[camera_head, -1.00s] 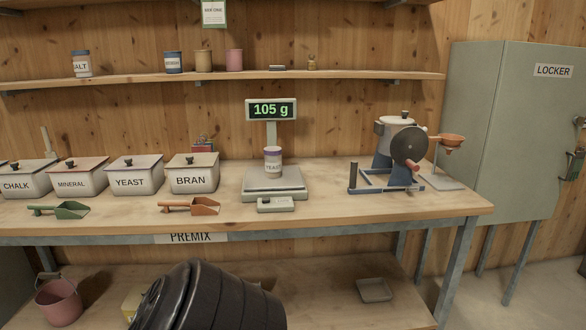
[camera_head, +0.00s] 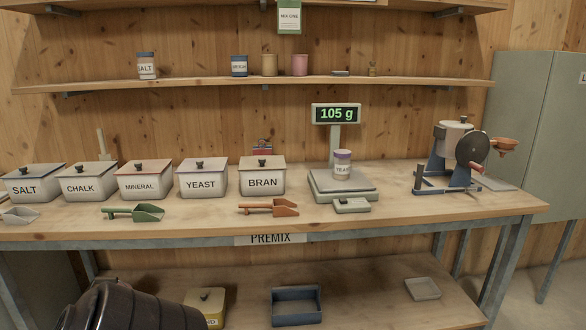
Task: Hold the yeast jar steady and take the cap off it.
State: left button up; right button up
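The yeast jar (camera_head: 342,166) is a small white jar with a purple cap (camera_head: 342,154). It stands upright on the plate of the weighing scale (camera_head: 326,192), and the cap sits on it. The scale's display (camera_head: 336,115) reads 105 g. Neither of my grippers is in view, and nothing touches the jar.
Lidded bins for salt, chalk, mineral, yeast (camera_head: 203,182) and bran (camera_head: 263,180) stand left of the scale. A green scoop (camera_head: 134,213) and an orange scoop (camera_head: 270,207) lie in front. A small grey device (camera_head: 351,205) lies before the scale. A hand mill (camera_head: 456,155) stands right.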

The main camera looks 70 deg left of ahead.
aim_at(342, 167)
jog(key=u, duration=1.8)
